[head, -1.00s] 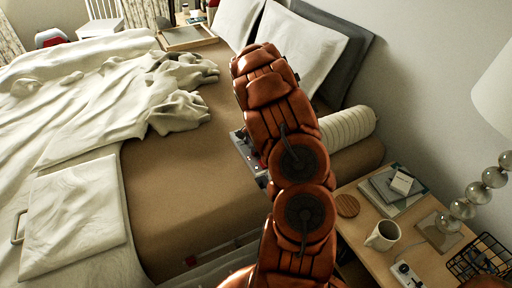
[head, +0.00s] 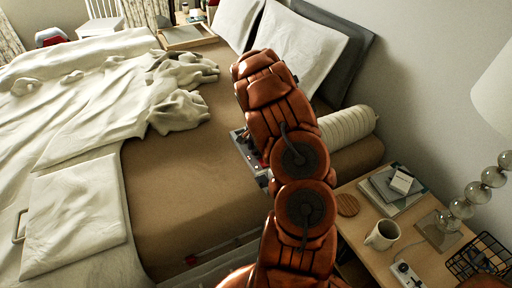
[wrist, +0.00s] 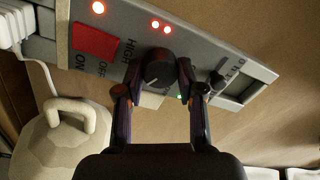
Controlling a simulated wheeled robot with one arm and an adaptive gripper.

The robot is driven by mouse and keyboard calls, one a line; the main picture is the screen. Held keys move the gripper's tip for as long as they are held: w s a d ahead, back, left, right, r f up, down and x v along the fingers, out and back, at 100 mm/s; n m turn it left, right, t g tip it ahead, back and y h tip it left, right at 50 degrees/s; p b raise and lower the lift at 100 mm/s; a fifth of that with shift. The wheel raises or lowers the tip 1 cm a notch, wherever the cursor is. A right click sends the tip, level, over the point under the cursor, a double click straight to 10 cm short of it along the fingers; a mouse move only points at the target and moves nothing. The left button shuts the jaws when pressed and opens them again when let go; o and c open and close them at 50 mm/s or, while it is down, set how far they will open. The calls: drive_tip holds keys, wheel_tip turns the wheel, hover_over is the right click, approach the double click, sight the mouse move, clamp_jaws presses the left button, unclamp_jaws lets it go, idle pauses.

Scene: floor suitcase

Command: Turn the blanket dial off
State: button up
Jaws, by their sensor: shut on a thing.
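The dark round blanket dial (wrist: 160,72) sits on a grey control panel (wrist: 222,62) in the wrist view. A pale pointer mark shows on its face, but its exact setting is hard to read. The word HIGH is printed to its left. My gripper (wrist: 160,84) has one finger on each side of the dial and is shut on it. In the head view the panel (head: 243,148) lies on the bed beside my arm, which hides part of it and all of my gripper.
The panel also has a red switch (wrist: 95,40), lit red lights and a slider (wrist: 220,78). A pale weight-like object with a handle (wrist: 62,135) stands at lower left. In the head view a nightstand (head: 350,228) with a mug (head: 382,235) is at the right.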

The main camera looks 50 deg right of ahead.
drive_tip(key=shift+c, duration=0.7)
drive_tip(key=shift+n, duration=0.3)
drive_tip(key=shift+w+f+n+b, duration=0.1)
drive_tip(key=shift+n+b, duration=0.7)
drive_tip(key=shift+n, duration=0.2)
drive_tip(key=n+b, duration=0.1)
drive_tip(key=n, duration=0.1)
drive_tip(key=shift+n, duration=0.3)
drive_tip(key=n+b, duration=0.3)
drive_tip(key=n, duration=0.3)
drive_tip(key=shift+w+y, duration=0.1)
drive_tip(key=shift+y, duration=0.2)
drive_tip(key=n+b, duration=0.1)
drive_tip(key=n, duration=0.5)
drive_tip(key=shift+n+g, duration=0.3)
drive_tip(key=shift+n, duration=0.1)
drive_tip(key=n, duration=0.6)
drive_tip(key=shift+a+b, duration=0.1)
drive_tip(key=shift+b, duration=0.2)
